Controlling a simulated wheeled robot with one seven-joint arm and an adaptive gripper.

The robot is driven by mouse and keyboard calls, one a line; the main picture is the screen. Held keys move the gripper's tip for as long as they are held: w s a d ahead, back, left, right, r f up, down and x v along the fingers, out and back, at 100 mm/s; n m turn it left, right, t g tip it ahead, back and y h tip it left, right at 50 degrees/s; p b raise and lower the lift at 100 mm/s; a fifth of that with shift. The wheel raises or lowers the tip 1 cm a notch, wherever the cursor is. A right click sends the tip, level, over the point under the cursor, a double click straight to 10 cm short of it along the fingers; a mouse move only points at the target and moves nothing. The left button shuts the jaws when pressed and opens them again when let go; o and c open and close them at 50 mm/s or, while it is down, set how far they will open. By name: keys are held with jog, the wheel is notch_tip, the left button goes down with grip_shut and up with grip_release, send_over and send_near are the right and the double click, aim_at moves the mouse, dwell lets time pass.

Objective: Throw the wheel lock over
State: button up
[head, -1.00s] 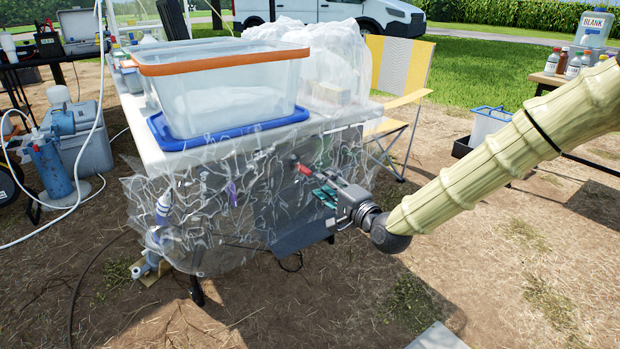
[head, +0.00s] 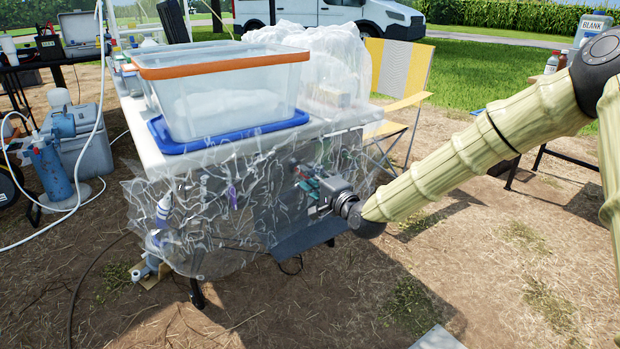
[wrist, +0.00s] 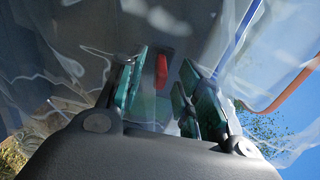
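A small red lever-like piece (wrist: 161,71) shows in the wrist view, ahead of my gripper and between its fingers in the picture. It may be the wheel lock, but I cannot tell for sure. My gripper (wrist: 158,88) is open, with its green finger pads apart and nothing held between them. In the head view my gripper (head: 308,184) is at the plastic-draped front side of the table, low under the top's right part. The gripper and the clear sheeting largely hide the red piece there. I cannot tell whether the fingers touch anything.
Wrinkled clear plastic sheeting (head: 210,235) hangs around the white table's front. A clear tub with an orange rim (head: 220,63) stands on a blue lid (head: 170,142) on top. A yellow-and-white folding chair (head: 395,75) stands behind at the right. Bare ground is open in front.

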jog(key=shift+c, duration=0.2)
grip_shut()
notch_tip(320, 180, down, 2)
jog(key=b, duration=0.3)
jog(key=shift+w+a+f+t+y, duration=0.1)
jog(key=shift+w+a+t+y, duration=0.05)
jog(key=shift+t+y, duration=0.2)
jog(key=c, duration=0.7)
grip_release()
jog(key=b, duration=0.1)
jog(key=f+t+b, duration=0.1)
jog(key=b, duration=0.1)
jog(key=shift+w+a+f+y, duration=0.15)
jog(key=shift+w+a+y, duration=0.05)
jog(key=shift+y, duration=0.05)
